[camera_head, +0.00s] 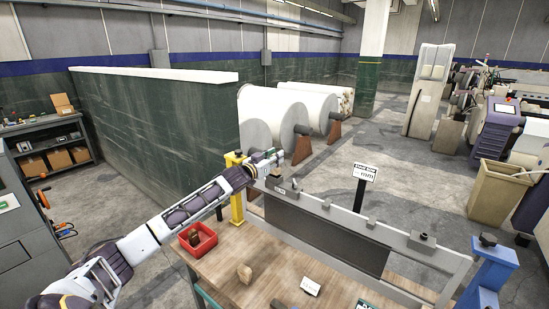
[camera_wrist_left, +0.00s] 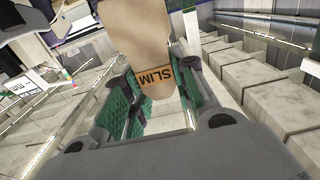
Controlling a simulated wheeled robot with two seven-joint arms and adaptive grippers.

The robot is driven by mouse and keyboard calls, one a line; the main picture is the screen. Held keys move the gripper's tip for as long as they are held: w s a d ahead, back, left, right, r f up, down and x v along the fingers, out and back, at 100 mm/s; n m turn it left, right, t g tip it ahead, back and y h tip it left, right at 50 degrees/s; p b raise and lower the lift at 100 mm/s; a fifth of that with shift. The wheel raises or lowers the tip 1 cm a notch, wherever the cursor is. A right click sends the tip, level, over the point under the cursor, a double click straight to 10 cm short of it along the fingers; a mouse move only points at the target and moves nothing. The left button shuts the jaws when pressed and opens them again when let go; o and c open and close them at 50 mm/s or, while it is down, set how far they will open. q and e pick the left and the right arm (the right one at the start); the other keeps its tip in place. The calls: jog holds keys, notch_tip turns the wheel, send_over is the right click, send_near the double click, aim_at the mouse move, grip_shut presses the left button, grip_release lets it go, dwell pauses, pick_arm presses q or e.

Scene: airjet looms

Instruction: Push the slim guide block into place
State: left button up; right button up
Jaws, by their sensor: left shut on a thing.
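My left gripper (camera_head: 266,163) is at the far left end of the long grey frame (camera_head: 350,222), near the yellow post. In the left wrist view my gripper's green-padded fingers (camera_wrist_left: 155,95) are shut on a tan block with an orange label reading SLIM, the slim guide block (camera_wrist_left: 138,35). The block sticks out past the fingers. In the head view it is too small to tell apart from the gripper. Several small grey blocks (camera_head: 372,223) sit along the frame's top rail. Whether the slim block touches the frame cannot be told. My right gripper is not in view.
A wooden table (camera_head: 275,250) in front holds a red bin (camera_head: 198,240) with a brown piece inside, a loose tan block (camera_head: 244,273) and a white card (camera_head: 311,286). A yellow post (camera_head: 237,205) and a blue post (camera_head: 490,268) flank the frame. A sign (camera_head: 365,172) stands behind.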

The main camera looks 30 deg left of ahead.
pick_arm(q)
jog(key=shift+f+b, duration=0.7)
jog(key=shift+f, duration=0.85)
dwell(1.0)
jog(key=o, duration=1.1)
jog(key=shift+s+f, duration=0.1)
jog(key=shift+s, duration=0.05)
jog(key=s, duration=1.1)
jog(key=shift+s+a, duration=0.3)
jog(key=shift+a, duration=0.15)
dwell(0.5)
dwell(0.8)
